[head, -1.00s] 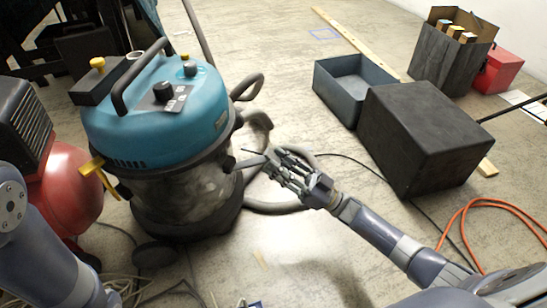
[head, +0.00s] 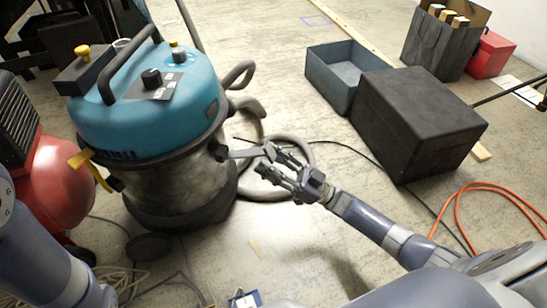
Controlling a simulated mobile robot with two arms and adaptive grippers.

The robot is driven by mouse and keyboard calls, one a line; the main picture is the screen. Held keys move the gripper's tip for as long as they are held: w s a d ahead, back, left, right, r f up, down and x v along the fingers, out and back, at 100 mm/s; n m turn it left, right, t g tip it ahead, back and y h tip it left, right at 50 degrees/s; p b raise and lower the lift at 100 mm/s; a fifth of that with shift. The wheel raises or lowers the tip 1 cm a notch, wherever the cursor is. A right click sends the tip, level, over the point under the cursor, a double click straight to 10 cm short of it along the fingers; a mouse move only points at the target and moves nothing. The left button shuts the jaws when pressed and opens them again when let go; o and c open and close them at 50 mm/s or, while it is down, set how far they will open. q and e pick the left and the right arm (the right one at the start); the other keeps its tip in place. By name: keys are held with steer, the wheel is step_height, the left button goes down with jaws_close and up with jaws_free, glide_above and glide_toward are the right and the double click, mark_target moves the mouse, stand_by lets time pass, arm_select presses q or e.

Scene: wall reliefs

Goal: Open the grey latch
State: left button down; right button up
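The grey latch (head: 242,153) is a thin lever on the right side of the blue-topped vacuum cleaner (head: 150,90), just under its lid. It sticks out to the right from a dark pivot on the drum. My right gripper (head: 264,160) is at the lever's outer end, with its fingers apart. The upper finger is close to the lever's tip; I cannot tell whether they touch. A yellow latch (head: 88,167) hangs off the left side of the vacuum. My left arm comes in at the lower left, and its gripper is out of view.
A red tank (head: 62,185) stands left of the vacuum. A dark box (head: 415,120), an open blue-grey bin (head: 332,80), a bag (head: 440,45) and a red case (head: 490,55) stand to the right. An orange cable (head: 465,195) and a hose (head: 300,150) lie on the floor.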

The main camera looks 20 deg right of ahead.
steer(key=shift+r, duration=0.25)
steer(key=shift+d, duration=0.2)
steer(key=v, duration=1.2)
steer(key=shift+a, duration=0.15)
